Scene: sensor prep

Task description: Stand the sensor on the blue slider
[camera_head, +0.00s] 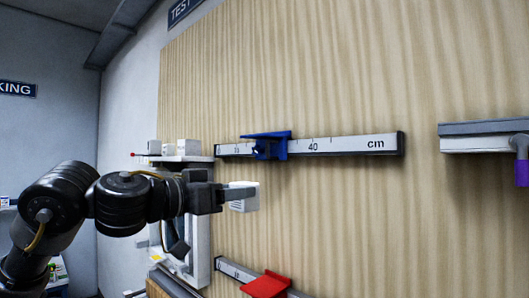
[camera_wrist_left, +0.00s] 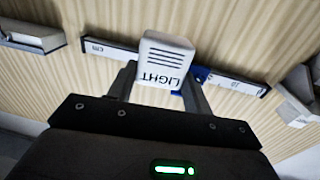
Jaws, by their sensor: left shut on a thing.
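The sensor (camera_head: 245,204) is a small white box with slots. In the left wrist view the sensor (camera_wrist_left: 162,68) shows the word LIGHT upside down. My left gripper (camera_head: 241,191) is shut on it and holds it in the air, lower and to the left of the blue slider. The blue slider (camera_head: 270,147), with a flat top plate, sits on the upper cm rail (camera_head: 345,145) on the wall. In the left wrist view the blue slider (camera_wrist_left: 202,74) is mostly hidden behind the sensor and a finger. My right gripper is not in view.
A red slider (camera_head: 266,285) sits on a lower rail (camera_head: 232,269). A shelf (camera_head: 185,158) at the left carries several small white boxes. A grey-topped ledge (camera_head: 480,129) and a purple part (camera_head: 522,172) are at the right. The wall above the upper rail is clear.

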